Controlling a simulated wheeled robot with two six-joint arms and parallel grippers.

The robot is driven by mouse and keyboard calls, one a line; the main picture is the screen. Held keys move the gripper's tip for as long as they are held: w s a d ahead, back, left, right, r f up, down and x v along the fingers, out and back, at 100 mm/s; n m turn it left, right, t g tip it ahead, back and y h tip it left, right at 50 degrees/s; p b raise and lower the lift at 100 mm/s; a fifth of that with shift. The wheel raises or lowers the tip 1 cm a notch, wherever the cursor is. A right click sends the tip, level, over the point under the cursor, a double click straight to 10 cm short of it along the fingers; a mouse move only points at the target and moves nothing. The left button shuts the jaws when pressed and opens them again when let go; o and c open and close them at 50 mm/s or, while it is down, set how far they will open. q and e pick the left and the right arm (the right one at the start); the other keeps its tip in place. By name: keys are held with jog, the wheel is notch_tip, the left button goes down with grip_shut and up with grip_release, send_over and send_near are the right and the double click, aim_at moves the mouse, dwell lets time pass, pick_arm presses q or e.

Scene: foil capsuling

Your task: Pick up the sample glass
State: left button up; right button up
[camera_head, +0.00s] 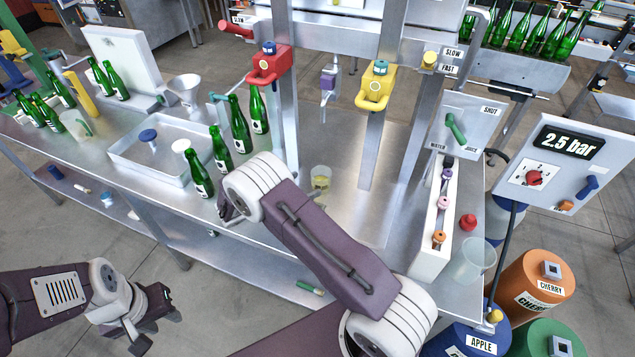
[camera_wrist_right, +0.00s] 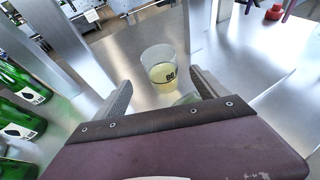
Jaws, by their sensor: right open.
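The sample glass (camera_head: 322,177) is a small clear tumbler with pale yellow liquid, upright on the steel bench just right of my right wrist in the head view. In the right wrist view the glass (camera_wrist_right: 159,70) shows dark print on its side and stands beyond the fingertips, roughly between their lines. My right gripper (camera_wrist_right: 162,88) is open, with nothing held between its fingers. In the head view its fingers are mostly hidden by my wrist. My left gripper (camera_head: 150,312) is at the lower left, away from the bench; its jaw opening is unclear.
Green bottles (camera_head: 202,172) stand left of my right gripper, near a shallow steel tray (camera_head: 150,178). Metal posts (camera_head: 383,130) with a red clamp (camera_head: 268,65) and a yellow clamp (camera_head: 376,88) rise behind the glass. A white rack (camera_head: 432,225) stands to the right.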

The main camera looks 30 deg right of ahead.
aim_at(314, 181)
jog(key=p+x, duration=0.1)
jog(key=x, duration=0.2)
jog(key=shift+w+d+f, duration=0.1)
jog(key=shift+d+f, duration=0.05)
jog(key=shift+d, duration=0.15)
jog(key=shift+w+d+f, duration=0.15)
jog(key=shift+f, duration=0.05)
jog(key=shift+d+p, duration=0.35)
jog(key=shift+p, duration=0.1)
jog(key=p+x, duration=0.1)
jog(key=x, duration=0.3)
jog(key=shift+f, duration=0.2)
jog(key=shift+d+f, duration=0.15)
jog(key=shift+f, duration=0.1)
jog(key=shift+r, duration=0.1)
jog(key=c, duration=1.8)
jog(key=shift+o, duration=0.2)
jog(key=shift+r, duration=0.1)
